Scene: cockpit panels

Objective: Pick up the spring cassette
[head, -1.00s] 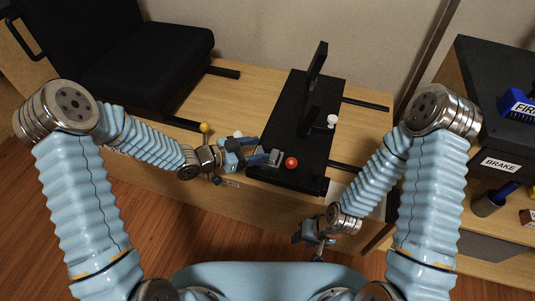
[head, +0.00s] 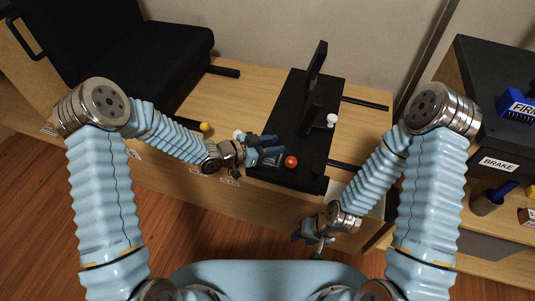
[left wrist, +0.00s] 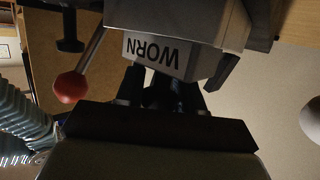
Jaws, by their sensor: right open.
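A small grey block (head: 271,161), probably the spring cassette, sits at the near left of the black panel (head: 297,110), mostly hidden by my left gripper. In the left wrist view the grey block (left wrist: 185,20) fills the top, with an upside-down label reading WORN. My left gripper (head: 276,146) is over and beside the block, its two fingers apart. In the left wrist view its dark fingers (left wrist: 160,88) point at the block; contact cannot be told. My right gripper (head: 304,236) is open and empty, low in front of the bench.
A red ball knob (head: 291,162) on a lever stands right beside the block; it also shows in the left wrist view (left wrist: 71,87). A black upright (head: 312,90) and white knob (head: 331,121) rise from the panel. A yellow knob (head: 205,127) is to the left.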

